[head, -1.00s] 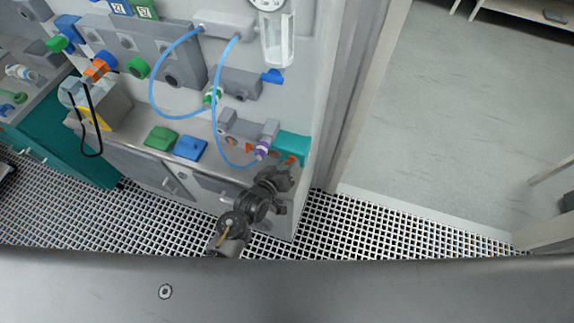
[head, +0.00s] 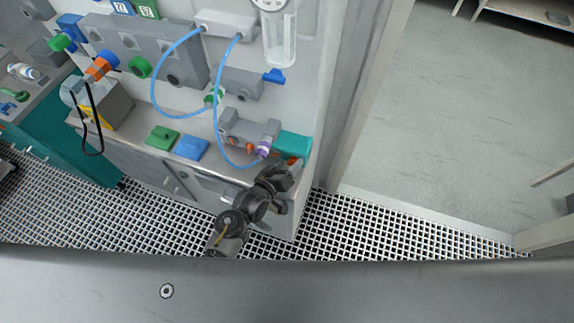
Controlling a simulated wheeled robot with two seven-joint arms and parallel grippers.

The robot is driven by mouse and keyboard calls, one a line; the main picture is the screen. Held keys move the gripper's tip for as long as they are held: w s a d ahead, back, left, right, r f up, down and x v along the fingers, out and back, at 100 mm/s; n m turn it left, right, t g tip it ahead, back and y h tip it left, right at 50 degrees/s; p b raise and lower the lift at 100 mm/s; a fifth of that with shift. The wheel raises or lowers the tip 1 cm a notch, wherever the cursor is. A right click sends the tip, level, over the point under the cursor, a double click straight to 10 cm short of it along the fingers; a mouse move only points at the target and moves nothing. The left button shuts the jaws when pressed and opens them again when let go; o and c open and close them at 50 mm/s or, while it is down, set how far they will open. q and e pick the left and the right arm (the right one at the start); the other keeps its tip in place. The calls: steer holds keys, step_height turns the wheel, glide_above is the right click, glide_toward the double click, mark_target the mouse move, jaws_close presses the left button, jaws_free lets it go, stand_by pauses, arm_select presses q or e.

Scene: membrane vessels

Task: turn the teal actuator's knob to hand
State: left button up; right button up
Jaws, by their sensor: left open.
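The teal actuator (head: 294,144) is a teal block at the right end of the grey bench ledge. Its small orange-red knob (head: 293,160) shows at its front, partly hidden by my gripper. My left gripper (head: 291,168) is right at the knob, on the near side of the actuator. It is open; whether its fingers touch the knob or stand around it is too small to tell. My right gripper is not in view.
A grey valve block (head: 247,132) with a purple fitting (head: 264,149) and blue hoses stands just left of the actuator. Green (head: 162,138) and blue (head: 191,147) blocks lie further left on the ledge. Open floor (head: 440,130) lies to the right, past a door frame.

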arm_select(q)
steer(key=b+v, duration=0.2)
steer(key=v, duration=0.9)
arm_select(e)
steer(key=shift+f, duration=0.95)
arm_select(q)
steer(key=shift+f, duration=0.1)
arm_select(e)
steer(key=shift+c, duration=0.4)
